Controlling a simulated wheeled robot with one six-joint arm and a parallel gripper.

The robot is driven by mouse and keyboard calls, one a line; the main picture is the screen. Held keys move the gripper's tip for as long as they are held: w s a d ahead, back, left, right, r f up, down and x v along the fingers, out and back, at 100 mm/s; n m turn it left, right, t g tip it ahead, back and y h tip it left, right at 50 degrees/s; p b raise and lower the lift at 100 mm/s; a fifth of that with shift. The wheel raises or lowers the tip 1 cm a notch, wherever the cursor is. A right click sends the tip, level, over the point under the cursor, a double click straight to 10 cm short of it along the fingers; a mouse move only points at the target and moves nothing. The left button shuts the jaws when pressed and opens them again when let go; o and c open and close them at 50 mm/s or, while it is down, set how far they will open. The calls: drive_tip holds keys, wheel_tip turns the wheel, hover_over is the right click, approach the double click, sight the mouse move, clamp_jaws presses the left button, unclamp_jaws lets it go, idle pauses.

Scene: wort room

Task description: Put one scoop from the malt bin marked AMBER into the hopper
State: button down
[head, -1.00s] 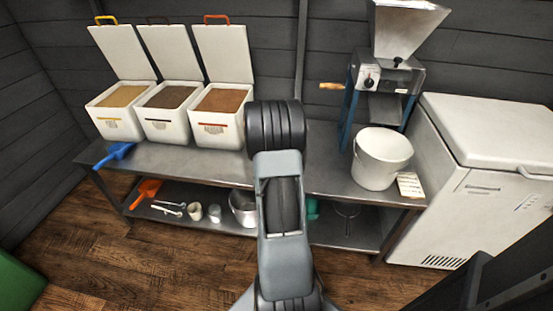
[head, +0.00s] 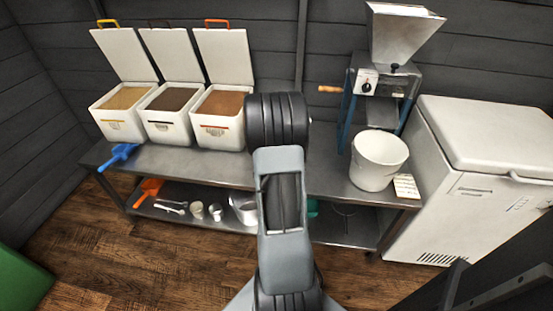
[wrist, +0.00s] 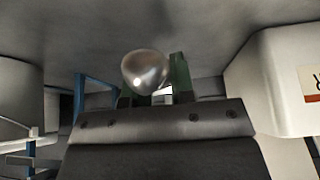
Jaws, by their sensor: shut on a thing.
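Three open white bins stand at the back left of the bench. The right one, with a red lid handle and reddish-brown malt, is the bin whose label seems to read AMBER (head: 216,133). The hopper (head: 398,38) is the metal funnel on top of the mill. My gripper (wrist: 155,96) is hidden behind my arm in the head view. In the wrist view its green fingers are shut on a shiny rounded metal thing, which looks like a metal scoop (wrist: 145,70). A white bin (wrist: 283,85) is on the right there. Whether the scoop holds malt cannot be seen.
A white bucket (head: 377,161) stands in front of the mill (head: 380,85). A blue scoop (head: 119,156) lies at the bench's left end. The lower shelf holds an orange scoop (head: 148,191) and small metal vessels. A white chest freezer (head: 480,170) is at right.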

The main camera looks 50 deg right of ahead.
drive_tip(key=c, duration=1.6)
unclamp_jaws()
clamp_jaws()
drive_tip(key=shift+n, duration=0.3)
